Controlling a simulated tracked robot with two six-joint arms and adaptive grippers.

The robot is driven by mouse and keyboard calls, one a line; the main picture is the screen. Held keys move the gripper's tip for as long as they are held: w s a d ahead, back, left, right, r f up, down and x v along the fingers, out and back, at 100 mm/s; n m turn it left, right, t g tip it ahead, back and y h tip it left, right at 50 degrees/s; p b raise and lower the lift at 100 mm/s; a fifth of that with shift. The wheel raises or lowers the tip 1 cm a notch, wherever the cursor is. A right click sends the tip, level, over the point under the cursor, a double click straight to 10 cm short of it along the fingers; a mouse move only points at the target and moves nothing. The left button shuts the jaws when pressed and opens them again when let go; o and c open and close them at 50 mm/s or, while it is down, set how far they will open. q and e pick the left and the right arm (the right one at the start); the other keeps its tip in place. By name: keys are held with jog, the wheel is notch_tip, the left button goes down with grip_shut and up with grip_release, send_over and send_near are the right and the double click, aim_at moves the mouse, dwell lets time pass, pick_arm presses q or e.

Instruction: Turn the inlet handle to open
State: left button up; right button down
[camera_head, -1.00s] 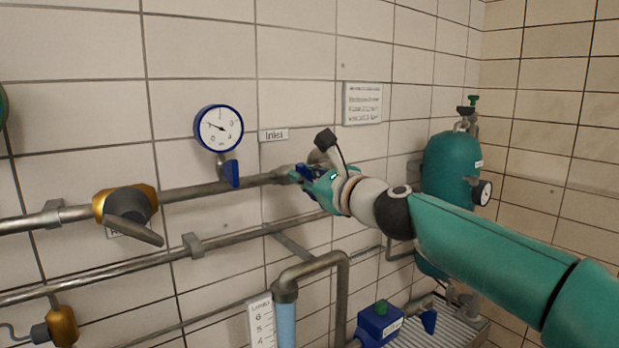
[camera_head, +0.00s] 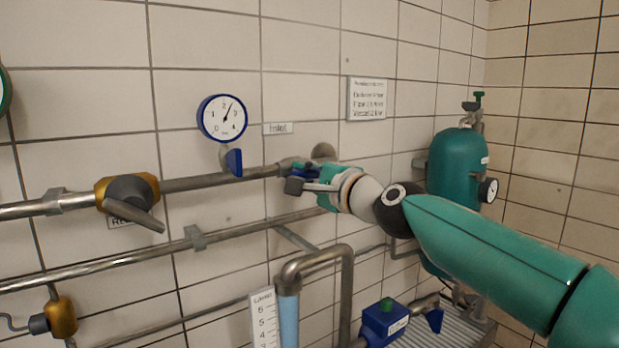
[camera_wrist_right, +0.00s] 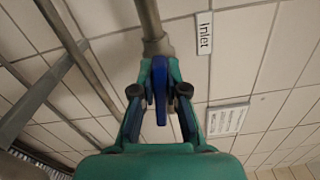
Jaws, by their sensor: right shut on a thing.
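The blue inlet handle (camera_wrist_right: 160,92) sits on the inlet valve at the end of the upper pipe, beside the "Inlet" label (camera_wrist_right: 204,33). In the wrist view it stands between the two teal fingers of my right gripper (camera_wrist_right: 160,76), which is shut on it. In the head view my right gripper (camera_head: 301,176) is at the valve and hides most of the handle. The handle's exact angle to the pipe is hard to tell. The round gauge (camera_head: 222,118) left of the valve has its needle pointing up and slightly right, a little past 2. My left gripper is out of view.
A brass valve with a grey lever (camera_head: 128,197) sits further left on the same pipe. A lower pipe (camera_head: 120,262), a bent pipe (camera_head: 346,290) and a blue box (camera_head: 384,320) lie below. A green tank (camera_head: 458,172) stands behind my right arm.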

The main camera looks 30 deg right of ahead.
jog(key=shift+a+f+n+b, duration=0.15)
jog(key=shift+f+n+b, duration=0.25)
jog(key=shift+n, duration=0.7)
jog(key=shift+f, duration=0.15)
jog(key=c, duration=1.2)
grip_release()
jog(key=shift+r, duration=0.2)
jog(key=shift+s, duration=0.15)
jog(key=shift+s, duration=0.3)
jog(key=s+d, duration=0.1)
jog(key=s, duration=1)
jog(key=shift+d, duration=0.4)
